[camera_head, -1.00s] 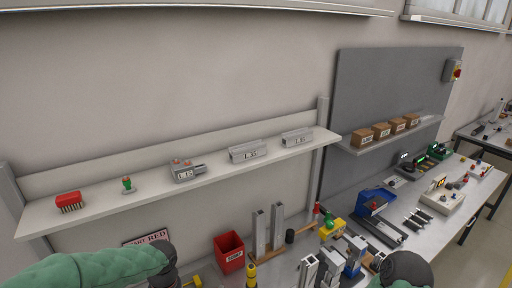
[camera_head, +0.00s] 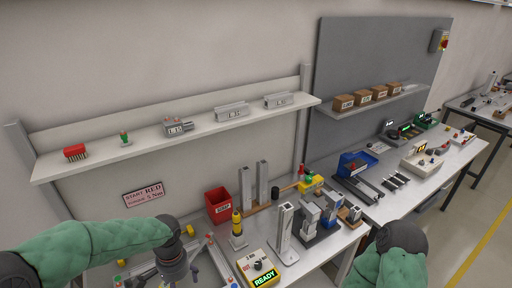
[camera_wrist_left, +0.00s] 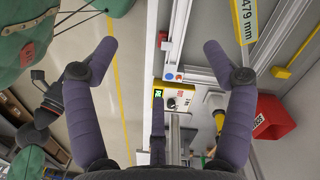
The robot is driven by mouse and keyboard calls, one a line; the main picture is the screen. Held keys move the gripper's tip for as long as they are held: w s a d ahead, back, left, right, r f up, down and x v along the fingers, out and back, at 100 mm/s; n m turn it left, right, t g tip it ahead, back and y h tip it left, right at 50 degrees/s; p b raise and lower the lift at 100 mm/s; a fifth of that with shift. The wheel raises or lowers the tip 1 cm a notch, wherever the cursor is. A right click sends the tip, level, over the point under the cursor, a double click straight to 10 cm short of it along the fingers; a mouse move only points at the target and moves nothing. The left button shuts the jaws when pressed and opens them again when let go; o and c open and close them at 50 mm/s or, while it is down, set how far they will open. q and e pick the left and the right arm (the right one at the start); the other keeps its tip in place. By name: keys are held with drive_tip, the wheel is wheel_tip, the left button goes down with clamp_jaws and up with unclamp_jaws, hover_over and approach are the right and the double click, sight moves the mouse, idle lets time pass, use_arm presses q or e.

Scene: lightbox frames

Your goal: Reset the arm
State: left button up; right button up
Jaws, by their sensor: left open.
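My left arm (camera_head: 100,246), in a green sleeve, reaches in from the left over the near bench. In the head view its gripper is mostly hidden below the dark wrist (camera_head: 170,248). In the left wrist view my left gripper (camera_wrist_left: 160,48) has its purple-grey fingers wide apart, with nothing between them. A yellow box (camera_wrist_left: 174,97) lies beyond the fingers. My right arm (camera_head: 392,262) shows at the lower right as a green sleeve and a dark joint; its gripper cannot be made out.
A white shelf (camera_head: 100,168) runs along the wall above the bench. A red bin (camera_head: 218,204), a yellow-topped bottle (camera_head: 237,226), a yellow READY box (camera_head: 258,266) and metal uprights (camera_head: 286,232) stand on the bench. Open floor (camera_head: 485,240) is at the right.

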use_arm(q)
drive_tip(key=s+d+f+n+h, duration=0.1)
drive_tip(key=s+d+f+n, duration=0.25)
drive_tip(key=f, duration=0.55)
drive_tip(key=s+d+f+n+t+h, duration=0.1)
drive_tip(key=s+d+f+n+h, duration=0.15)
drive_tip(key=s+f, duration=0.45)
drive_tip(key=s+d+f+n+h, duration=0.15)
drive_tip(key=d+f, duration=0.25)
drive_tip(key=f, duration=0.8)
wheel_tip(320, 180, down, 15)
drive_tip(key=d+b, duration=0.2)
drive_tip(key=b, duration=1.4)
drive_tip(key=shift+w+y, duration=0.4)
drive_tip(key=shift+w, duration=0.05)
use_arm(e)
wheel_tip(320, 180, down, 17)
drive_tip(key=shift+w+r, duration=0.2)
drive_tip(key=shift+w, duration=0.05)
use_arm(q)
drive_tip(key=shift+a+r, duration=0.1)
use_arm(e)
drive_tip(key=shift+a, duration=0.2)
